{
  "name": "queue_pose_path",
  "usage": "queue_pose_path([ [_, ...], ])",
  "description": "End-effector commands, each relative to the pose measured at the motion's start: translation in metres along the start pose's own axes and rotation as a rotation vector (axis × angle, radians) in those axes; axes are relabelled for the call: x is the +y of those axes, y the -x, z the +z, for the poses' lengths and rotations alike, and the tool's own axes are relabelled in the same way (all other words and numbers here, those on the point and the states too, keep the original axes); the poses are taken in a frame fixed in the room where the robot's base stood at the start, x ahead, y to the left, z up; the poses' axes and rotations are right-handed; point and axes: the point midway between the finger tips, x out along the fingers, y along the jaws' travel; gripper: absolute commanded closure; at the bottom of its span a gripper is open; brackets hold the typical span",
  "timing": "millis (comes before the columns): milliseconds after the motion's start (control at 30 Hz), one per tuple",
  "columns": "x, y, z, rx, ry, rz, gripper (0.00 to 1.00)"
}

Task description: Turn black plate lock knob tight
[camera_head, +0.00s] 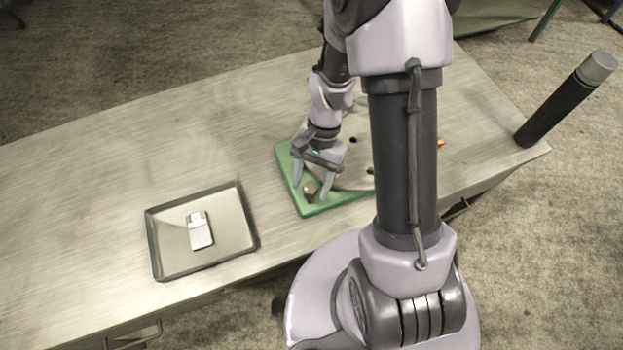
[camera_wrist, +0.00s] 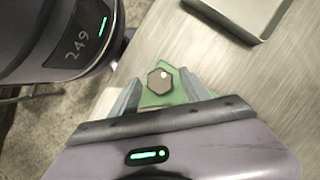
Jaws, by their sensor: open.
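A dark knob (camera_head: 310,187) stands near the front left corner of a green base (camera_head: 322,209), with a round grey plate (camera_head: 353,180) partly hidden behind my arm. In the wrist view the knob (camera_wrist: 160,82) looks six-sided, with a small pale spot on top, and the green base (camera_wrist: 178,97) lies below it. My gripper (camera_head: 312,190) points down at the knob. Its fingers are apart, one on each side of the knob; in the wrist view my gripper (camera_wrist: 159,88) shows gaps between fingers and knob. I cannot tell whether the fingertips reach down beside it.
A grey tray (camera_head: 160,273) with a small metal piece (camera_head: 200,232) lies left on the metal table (camera_head: 90,160). A dark cylinder with a grey top (camera_head: 565,102) stands at the right edge. A small orange-red thing (camera_head: 440,143) shows right of my column. The left tabletop is clear.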

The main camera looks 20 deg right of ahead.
Motion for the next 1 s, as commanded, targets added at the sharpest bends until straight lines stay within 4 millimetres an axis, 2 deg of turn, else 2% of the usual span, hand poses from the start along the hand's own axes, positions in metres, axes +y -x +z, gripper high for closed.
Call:
queue_pose_path([
  [67,0.000,0.005,0.000,0.001,0.000,-0.001,0.45],
  [167,-0.001,0.023,0.000,0.003,0.000,-0.003,0.45],
  [400,-0.001,0.102,0.001,0.005,0.000,-0.004,0.45],
  [600,0.000,0.155,0.001,0.003,-0.001,-0.002,0.45],
  [767,0.000,0.173,0.000,0.001,-0.001,-0.001,0.45],
  [1000,0.000,0.174,0.000,0.000,0.000,0.000,0.45],
])
